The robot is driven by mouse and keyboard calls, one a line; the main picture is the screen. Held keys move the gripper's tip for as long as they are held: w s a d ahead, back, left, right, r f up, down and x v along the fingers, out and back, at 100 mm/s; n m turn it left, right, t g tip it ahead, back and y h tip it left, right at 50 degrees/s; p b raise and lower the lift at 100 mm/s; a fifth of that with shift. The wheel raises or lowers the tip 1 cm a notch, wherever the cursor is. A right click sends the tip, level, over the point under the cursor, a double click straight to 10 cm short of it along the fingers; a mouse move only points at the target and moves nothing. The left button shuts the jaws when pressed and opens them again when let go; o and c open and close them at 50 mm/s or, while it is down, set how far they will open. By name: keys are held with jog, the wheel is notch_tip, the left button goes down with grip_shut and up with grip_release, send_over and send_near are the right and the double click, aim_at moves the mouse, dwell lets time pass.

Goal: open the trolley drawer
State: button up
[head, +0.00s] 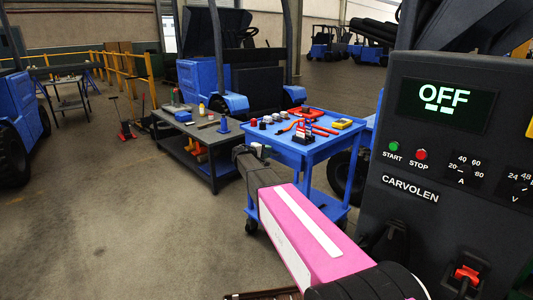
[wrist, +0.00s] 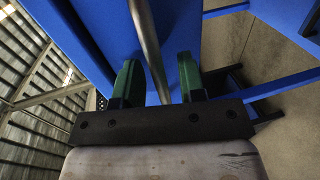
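The blue trolley (head: 318,150) stands in the middle of the head view, with tools on its top. My arm hides part of its near side, and the drawer's edges cannot be made out there. In the wrist view a blue panel (wrist: 95,35) of the trolley fills the upper left. A grey metal bar (wrist: 146,35), which looks like the drawer handle, runs in front of it. My gripper (wrist: 157,62) has its two green fingers apart, one on each side of the bar. Gaps show between the bar and both fingers. In the head view the fingertips cannot be made out clearly.
A grey control cabinet (head: 375,195) reading OFF stands close on the right. A dark low workbench (head: 181,145) with tools stands left of the trolley, a blue forklift (head: 200,85) behind it. The floor at the left front (head: 110,230) is clear.

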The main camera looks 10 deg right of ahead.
jog(key=shift+d, duration=0.1)
grip_shut()
jog(key=f+v, duration=0.2)
jog(key=v, duration=1.2)
jog(key=a+f+v, duration=0.1)
jog(key=f+v, duration=0.2)
jog(key=v, duration=1.1)
jog(key=shift+s+f, duration=0.3)
jog(key=shift+f, duration=0.05)
jog(key=shift+a, duration=0.15)
grip_release()
jog(key=shift+a, duration=0.1)
jog(key=v, duration=1)
jog(key=shift+s+a, duration=0.2)
jog(key=shift+a, duration=0.05)
